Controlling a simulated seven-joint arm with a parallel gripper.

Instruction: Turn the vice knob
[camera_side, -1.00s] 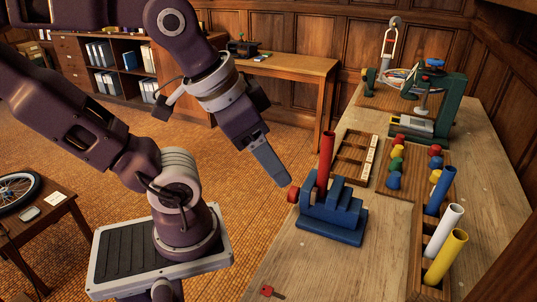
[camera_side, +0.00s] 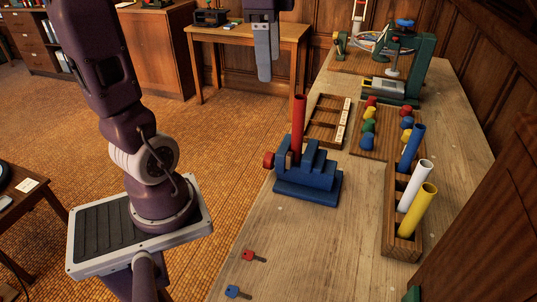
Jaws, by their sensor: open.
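The blue vice (camera_side: 318,184) stands on the near left part of the wooden bench. Its red knob (camera_side: 268,160) sticks out from its left side, over or close to the bench edge. A red tube (camera_side: 298,130) stands upright at the vice's jaws. My gripper (camera_side: 265,79) hangs at the top of the view, grey fingers pointing down. It is open and empty, and it appears above the knob in the picture, clearly apart from it. The gap between the fingers is hard to see from this side. Nothing hides the knob.
A wooden rack (camera_side: 389,222) with blue, white and yellow tubes stands right of the vice. Behind are a slotted tray (camera_side: 322,128), a board of coloured knobs (camera_side: 369,144) and a green machine (camera_side: 416,72). Red (camera_side: 250,256) and blue (camera_side: 235,292) keys lie in front.

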